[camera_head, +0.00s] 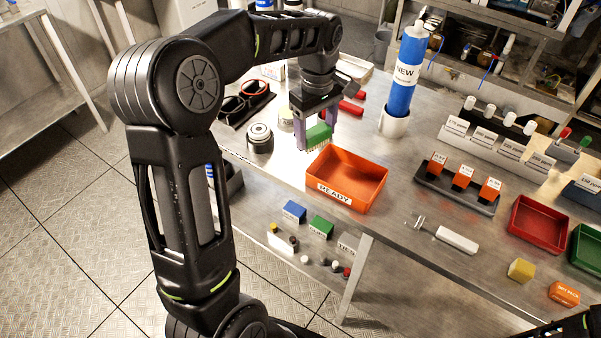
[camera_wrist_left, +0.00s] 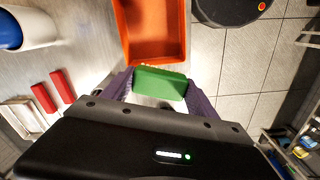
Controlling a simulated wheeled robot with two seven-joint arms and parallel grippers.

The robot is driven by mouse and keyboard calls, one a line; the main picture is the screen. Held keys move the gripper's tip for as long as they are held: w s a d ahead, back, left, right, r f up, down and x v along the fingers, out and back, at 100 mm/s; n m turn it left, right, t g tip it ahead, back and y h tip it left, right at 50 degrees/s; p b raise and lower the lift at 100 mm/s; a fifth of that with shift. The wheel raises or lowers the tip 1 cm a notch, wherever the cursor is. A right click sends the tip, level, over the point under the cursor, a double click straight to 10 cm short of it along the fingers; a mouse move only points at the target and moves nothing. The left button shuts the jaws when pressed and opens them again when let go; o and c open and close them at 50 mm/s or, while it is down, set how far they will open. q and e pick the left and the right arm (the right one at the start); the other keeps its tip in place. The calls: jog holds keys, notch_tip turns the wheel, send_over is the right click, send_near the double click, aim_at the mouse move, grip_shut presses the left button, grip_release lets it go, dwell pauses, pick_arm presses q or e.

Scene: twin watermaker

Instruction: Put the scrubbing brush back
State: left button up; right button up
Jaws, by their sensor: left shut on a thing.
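The scrubbing brush (camera_head: 318,136) has a green block with pale bristles facing down in the head view. My left gripper (camera_head: 318,132) is shut on it, with one purple finger at each end. The brush is beside the far left corner of the orange READY tray (camera_head: 367,193); I cannot tell whether it touches the table. In the left wrist view the green brush block (camera_wrist_left: 160,82) sits between the two fingers, with the empty orange tray (camera_wrist_left: 152,32) just beyond it. My right gripper does not show; only a dark piece of an arm is at the bottom right.
A round dark-and-silver part (camera_head: 260,138) stands left of the brush. Behind are red bars (camera_head: 350,107) and a blue NEW cartridge (camera_head: 406,75) in a white cup. An orange-block rack (camera_head: 456,187) and a red tray (camera_head: 538,222) stand to the right.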

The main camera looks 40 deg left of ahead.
pick_arm(q)
jog(key=a+n, duration=0.1)
jog(key=s+a+n, duration=0.1)
jog(key=a+r+n, duration=0.1)
jog(key=shift+s+a+n, duration=0.1)
jog(key=shift+s+n, duration=0.1)
jog(key=shift+n, duration=0.1)
jog(key=shift+f, duration=3.2)
jog(key=shift+f, duration=0.1)
notch_tip(320, 180, down, 3)
jog(key=shift+f+p, duration=0.1)
jog(key=shift+p, duration=0.45)
jog(key=shift+f, duration=0.2)
